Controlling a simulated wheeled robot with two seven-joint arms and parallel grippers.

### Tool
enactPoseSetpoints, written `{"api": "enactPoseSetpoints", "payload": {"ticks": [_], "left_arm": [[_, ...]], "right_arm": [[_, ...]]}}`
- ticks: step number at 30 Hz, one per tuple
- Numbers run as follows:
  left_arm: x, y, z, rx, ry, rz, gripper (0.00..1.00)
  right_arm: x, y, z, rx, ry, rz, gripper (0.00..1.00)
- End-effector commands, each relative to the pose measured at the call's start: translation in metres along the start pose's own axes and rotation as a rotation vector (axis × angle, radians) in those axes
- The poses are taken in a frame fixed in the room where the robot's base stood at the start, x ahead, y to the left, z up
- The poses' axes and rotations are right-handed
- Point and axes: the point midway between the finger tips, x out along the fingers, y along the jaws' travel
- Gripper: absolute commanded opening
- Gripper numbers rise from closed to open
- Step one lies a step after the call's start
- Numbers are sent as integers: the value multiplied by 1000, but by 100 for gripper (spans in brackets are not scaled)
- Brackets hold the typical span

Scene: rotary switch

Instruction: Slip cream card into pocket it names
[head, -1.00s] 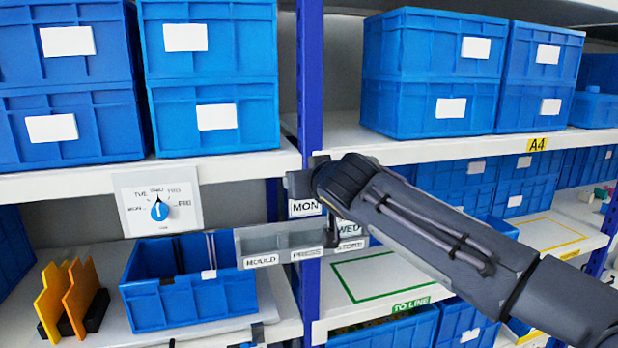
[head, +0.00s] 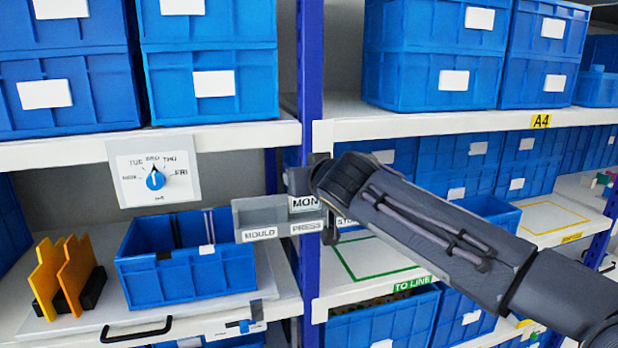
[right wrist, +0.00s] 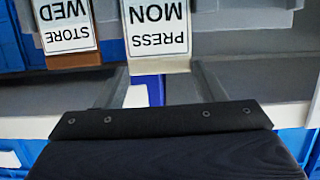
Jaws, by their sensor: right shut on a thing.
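The cream card (right wrist: 155,66) has a white label reading MON and PRESS, upside down in the right wrist view. In the head view its MON label (head: 305,203) stands directly above the PRESS label of the grey pocket rack (head: 262,215), its lower part inside or behind that pocket's front. My right gripper (head: 302,190) is shut on the card's top edge. A brown card (right wrist: 72,60) labelled WED and STORE stands beside it; in the head view my arm hides it. The STORE label (head: 346,221) is partly covered. My left gripper is not in view.
A rotary switch (head: 155,180) with day names is on a white panel left of the rack. An open blue bin (head: 185,275) stands below it, with orange dividers (head: 63,275) at left. A blue upright (head: 312,70) rises behind the gripper.

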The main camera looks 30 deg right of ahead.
Motion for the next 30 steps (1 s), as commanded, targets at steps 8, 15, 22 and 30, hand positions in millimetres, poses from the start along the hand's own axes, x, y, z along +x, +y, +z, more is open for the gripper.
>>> {"api": "enactPoseSetpoints", "payload": {"ticks": [8, 15, 22, 30], "left_arm": [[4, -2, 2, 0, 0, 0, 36], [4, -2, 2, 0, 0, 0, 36], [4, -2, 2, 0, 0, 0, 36], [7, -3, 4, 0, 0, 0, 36]], "right_arm": [[1, 0, 4, 0, 0, 0, 41], [1, 0, 3, -1, 0, 0, 73], [1, 0, 4, -1, 0, 0, 88], [-9, 0, 4, -1, 3, 0, 88]]}}
